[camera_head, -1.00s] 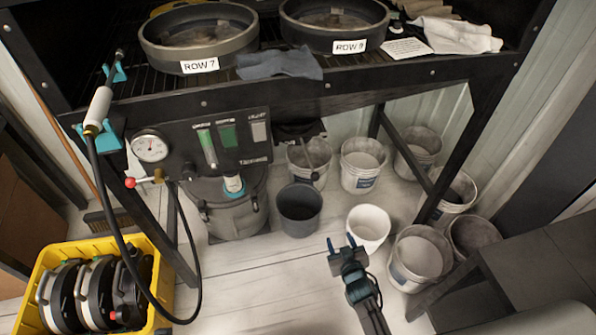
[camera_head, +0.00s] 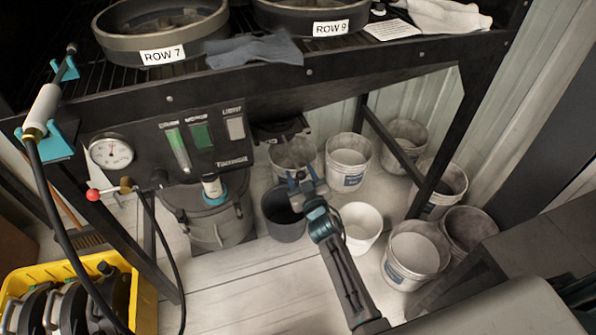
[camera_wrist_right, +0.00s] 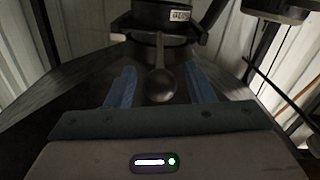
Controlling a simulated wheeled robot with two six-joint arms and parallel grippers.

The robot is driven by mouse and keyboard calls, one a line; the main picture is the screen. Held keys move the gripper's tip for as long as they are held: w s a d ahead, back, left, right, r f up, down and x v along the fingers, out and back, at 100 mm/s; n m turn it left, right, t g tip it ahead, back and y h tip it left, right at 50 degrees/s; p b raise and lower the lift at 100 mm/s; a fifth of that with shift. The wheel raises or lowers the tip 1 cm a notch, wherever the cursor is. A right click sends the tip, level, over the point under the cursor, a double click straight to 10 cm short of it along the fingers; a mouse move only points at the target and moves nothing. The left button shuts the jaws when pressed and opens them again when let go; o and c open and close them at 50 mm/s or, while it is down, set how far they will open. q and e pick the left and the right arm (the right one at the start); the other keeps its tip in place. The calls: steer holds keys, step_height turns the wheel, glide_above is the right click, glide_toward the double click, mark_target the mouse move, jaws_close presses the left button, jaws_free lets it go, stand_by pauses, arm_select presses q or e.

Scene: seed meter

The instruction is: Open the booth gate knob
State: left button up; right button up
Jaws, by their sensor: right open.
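The booth gate (camera_head: 280,130) is a dark fitting under the bench's front edge. In the right wrist view the gate body (camera_wrist_right: 155,20) carries a small white label, and a thin stem hangs from it to a dark round knob (camera_wrist_right: 160,85). My right gripper (camera_head: 302,178) is open below the gate. In the right wrist view its two blue fingers (camera_wrist_right: 158,86) stand on either side of the knob, with a gap visible on each side. In the head view the gripper hides the knob. My left gripper is out of view.
A black bench (camera_head: 400,62) holds round pans above. A dark bucket (camera_head: 284,222) stands beneath my right gripper, with several pale buckets (camera_head: 347,165) to the right. A lidded canister (camera_head: 215,215) stands left. A yellow crate (camera_head: 145,300) is at lower left.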

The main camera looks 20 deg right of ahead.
steer(key=shift+w, duration=1.05)
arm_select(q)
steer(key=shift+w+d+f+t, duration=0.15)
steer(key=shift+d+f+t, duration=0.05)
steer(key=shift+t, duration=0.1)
